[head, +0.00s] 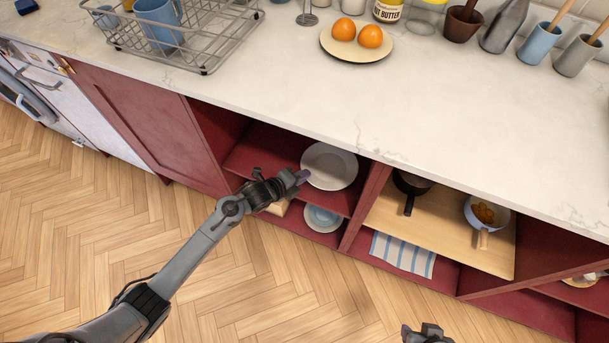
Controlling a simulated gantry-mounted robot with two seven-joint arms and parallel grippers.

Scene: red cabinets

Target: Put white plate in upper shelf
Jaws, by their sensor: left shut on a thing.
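The white plate (335,163) is inside the open red cabinet, at the level of the upper shelf (258,146). It looks roughly flat; whether it rests on the shelf or is just above it cannot be told. My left gripper (302,177) reaches in from the left and is shut on the plate's left rim. The fingers hide a small part of that rim. My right gripper (428,333) shows only partly at the bottom edge, over the floor and away from the cabinet. Its fingers are not clear.
Pale blue dishes (322,219) sit on the lower shelf below. A divider (366,205) stands right of the plate; beyond it are a dark pan (410,184), a bowl with food (487,213) and a striped cloth (403,254). The countertop (300,100) overhangs the shelves.

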